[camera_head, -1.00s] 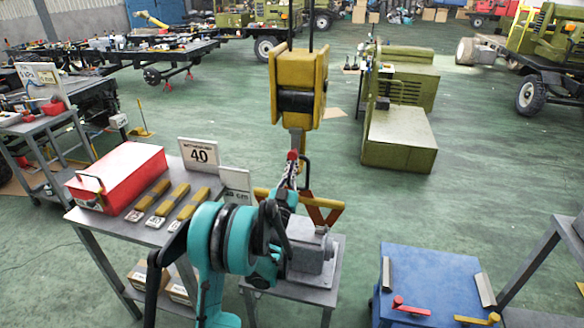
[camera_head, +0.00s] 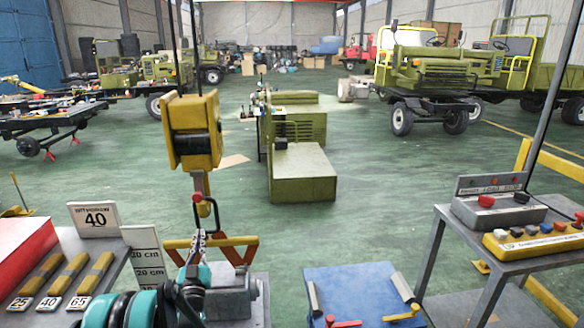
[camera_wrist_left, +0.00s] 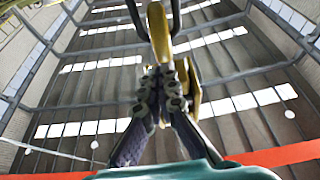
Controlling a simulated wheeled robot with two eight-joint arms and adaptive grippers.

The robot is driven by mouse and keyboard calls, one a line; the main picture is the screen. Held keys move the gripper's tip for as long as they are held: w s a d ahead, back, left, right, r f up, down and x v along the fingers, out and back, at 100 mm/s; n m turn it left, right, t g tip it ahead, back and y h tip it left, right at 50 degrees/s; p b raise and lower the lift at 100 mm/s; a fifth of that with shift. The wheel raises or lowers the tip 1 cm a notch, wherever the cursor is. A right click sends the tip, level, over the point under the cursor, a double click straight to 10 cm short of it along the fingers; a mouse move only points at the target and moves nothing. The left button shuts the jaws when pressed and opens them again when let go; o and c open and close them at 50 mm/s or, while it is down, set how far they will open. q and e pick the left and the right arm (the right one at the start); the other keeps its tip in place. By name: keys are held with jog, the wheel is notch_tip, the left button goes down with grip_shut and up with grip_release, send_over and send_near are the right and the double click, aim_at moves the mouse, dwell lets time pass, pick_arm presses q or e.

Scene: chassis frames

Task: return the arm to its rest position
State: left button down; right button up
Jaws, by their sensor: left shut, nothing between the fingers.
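My left gripper (camera_head: 196,240) points upward in the head view, just below the hook (camera_head: 201,208) of the yellow hoist block (camera_head: 193,132). Its fingers look shut with nothing between them. In the left wrist view my left gripper (camera_wrist_left: 162,78) has its fingertips together, and the yellow hook (camera_wrist_left: 158,32) shows just beyond them. I cannot tell whether the fingertips touch the hook. My teal left arm comes up from the bottom edge of the head view. My right gripper is not in view.
A grey machine part (camera_head: 232,297) with an orange lifting frame (camera_head: 238,248) stands close behind my arm. A table with a red box (camera_head: 22,258) and yellow-handled tools is left. A blue cart (camera_head: 362,285) and a control-box table (camera_head: 440,215) are right.

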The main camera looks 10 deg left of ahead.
pick_arm(q)
jog(key=s+d+r+g+h, duration=0.2)
jog(key=s+d+g, duration=0.5)
jog(key=s+d, duration=0.25)
jog(key=s+d+f+m+g+h, duration=0.1)
jog(key=s+d+f+g, duration=0.1)
jog(key=s, duration=0.6)
jog(key=s+d+f+g+h, duration=0.1)
jog(key=s+d+f+g, duration=0.2)
jog(key=s, duration=0.5)
jog(key=s+d+f+m+g+h, duration=0.1)
jog(key=s+d+f+g, duration=0.2)
jog(key=s, duration=0.6)
notch_tip(320, 180, down, 2)
jog(key=shift+d+f+m, duration=0.1)
jog(key=shift+d+m, duration=0.2)
jog(key=shift+d, duration=0.5)
